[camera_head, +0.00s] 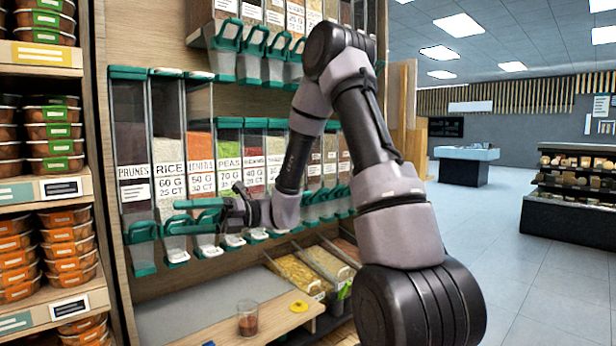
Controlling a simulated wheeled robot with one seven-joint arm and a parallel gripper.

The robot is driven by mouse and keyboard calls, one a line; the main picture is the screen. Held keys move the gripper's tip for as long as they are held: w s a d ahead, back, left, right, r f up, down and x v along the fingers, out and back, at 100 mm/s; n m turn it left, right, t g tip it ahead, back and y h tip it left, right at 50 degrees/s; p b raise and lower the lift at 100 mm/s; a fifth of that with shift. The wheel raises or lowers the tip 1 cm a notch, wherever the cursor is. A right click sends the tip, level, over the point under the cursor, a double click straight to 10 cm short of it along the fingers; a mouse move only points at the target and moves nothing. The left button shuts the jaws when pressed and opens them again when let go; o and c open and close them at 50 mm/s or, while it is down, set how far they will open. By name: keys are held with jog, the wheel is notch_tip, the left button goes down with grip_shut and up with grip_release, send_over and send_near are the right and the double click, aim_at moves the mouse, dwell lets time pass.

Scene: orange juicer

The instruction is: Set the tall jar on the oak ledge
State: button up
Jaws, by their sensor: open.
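A clear glass jar (248,322) stands upright on the light wooden ledge (222,336) at the bottom of the view. Some reddish-brown content shows in it. My gripper (236,208) is open, well above and behind the jar, in front of the dispensers' teal handles. It is apart from the jar. The fingertips are small and partly lost against the teal parts, so I cannot tell whether they touch a handle.
Tall labelled dispensers (168,140) line the wall behind my gripper. A yellow disc (299,306) lies on the ledge right of the jar. Open food bins (300,272) sit behind it. Shelves of packed tubs (55,140) stand at the left. Open floor lies at the right.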

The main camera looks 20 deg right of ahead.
jog(key=s+d+r+n+h, duration=0.2)
jog(key=s+d+n+h, duration=0.6)
jog(key=s+n+h, duration=0.4)
jog(key=s+d+r+n+t+h, duration=0.1)
jog(key=d+r+n+t+h, duration=0.1)
jog(key=d+r+n+t, duration=0.2)
jog(key=d+r+n+t+h, duration=0.2)
jog(key=d+n+t, duration=0.4)
jog(key=d, duration=0.4)
jog(key=shift+s+r+n+h, duration=0.3)
jog(key=shift+s+r+h, duration=0.1)
jog(key=shift+r, duration=0.5)
